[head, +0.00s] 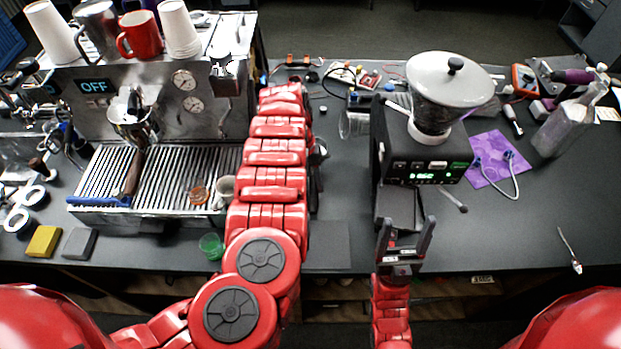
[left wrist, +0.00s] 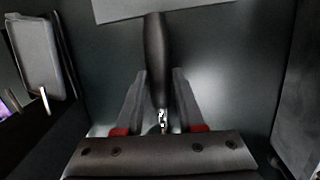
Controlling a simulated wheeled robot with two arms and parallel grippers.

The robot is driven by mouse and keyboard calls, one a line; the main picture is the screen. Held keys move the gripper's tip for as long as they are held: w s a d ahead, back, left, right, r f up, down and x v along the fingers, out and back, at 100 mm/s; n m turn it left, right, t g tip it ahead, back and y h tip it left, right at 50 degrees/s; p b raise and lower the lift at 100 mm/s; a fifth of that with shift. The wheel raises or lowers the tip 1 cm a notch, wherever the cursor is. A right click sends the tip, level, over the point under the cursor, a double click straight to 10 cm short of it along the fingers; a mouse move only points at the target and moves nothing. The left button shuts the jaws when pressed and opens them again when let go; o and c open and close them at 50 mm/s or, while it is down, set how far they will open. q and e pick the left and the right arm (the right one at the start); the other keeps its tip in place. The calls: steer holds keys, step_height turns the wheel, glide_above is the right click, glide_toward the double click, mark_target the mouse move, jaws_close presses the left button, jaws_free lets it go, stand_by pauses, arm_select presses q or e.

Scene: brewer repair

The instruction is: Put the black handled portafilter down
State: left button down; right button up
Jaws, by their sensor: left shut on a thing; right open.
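The black handled portafilter shows in the left wrist view as a long black handle (left wrist: 157,45) with a bit of shiny metal at its lower end. My left gripper (left wrist: 159,75) is shut on it, one finger on each side of the handle. The basket end is hidden in that view. In the head view my red left arm covers most of the left gripper and portafilter; only some dark parts show beside the arm, too unclear to tell apart. My right gripper (head: 407,225) is open and empty in front of the grinder.
The espresso machine (head: 160,110) with cups on top stands left, and another portafilter with a brown handle (head: 135,170) is at it. The grinder (head: 425,140) stands right of my left arm. A grey mat (head: 328,247) lies at the counter's front edge.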

arm_select(q)
steer(key=shift+s+r, duration=0.1)
steer(key=shift+s, duration=0.1)
steer(key=shift+f, duration=0.3)
steer(key=shift+w+f+b, duration=0.1)
steer(key=shift+f+b, duration=0.2)
steer(key=shift+b, duration=0.05)
steer(key=c, duration=0.5)
jaws_free()
steer(key=shift+r, duration=0.1)
